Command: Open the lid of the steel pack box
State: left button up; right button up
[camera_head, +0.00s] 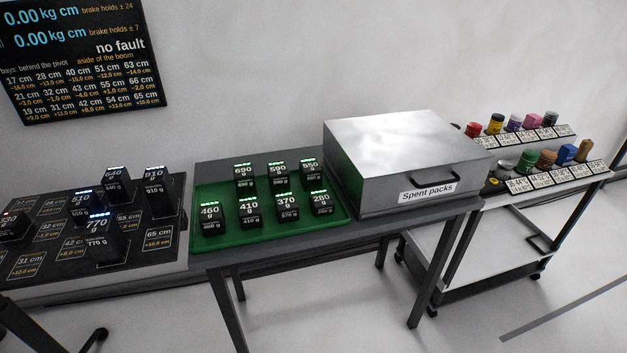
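The steel pack box (405,165) stands on the right half of the dark table in the head view. Its flat metal lid (400,138) is down and the box is closed. A black handle (427,181) and a white "Spent packs" label (427,193) are on its front. The inside of the box is hidden. Neither of my grippers shows in the view.
A green tray (278,238) with several weight packs lies left of the box on the table (330,240). Further left is a marked black board (165,257) with packs. A white cart (500,217) with coloured items stands at right. Floor in front is clear.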

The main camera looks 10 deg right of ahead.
aim_at(381, 162)
jog(key=z, duration=0.45)
jog(key=l+z, duration=0.1)
jog(key=z, duration=0.3)
jog(key=i+z, duration=0.15)
jog(key=z, duration=0.2)
jog(key=i+z, duration=0.1)
jog(key=z, duration=0.3)
jog(key=l+z, duration=0.1)
jog(key=z, duration=0.25)
jog(key=i, duration=0.15)
jog(key=j+z, duration=0.05)
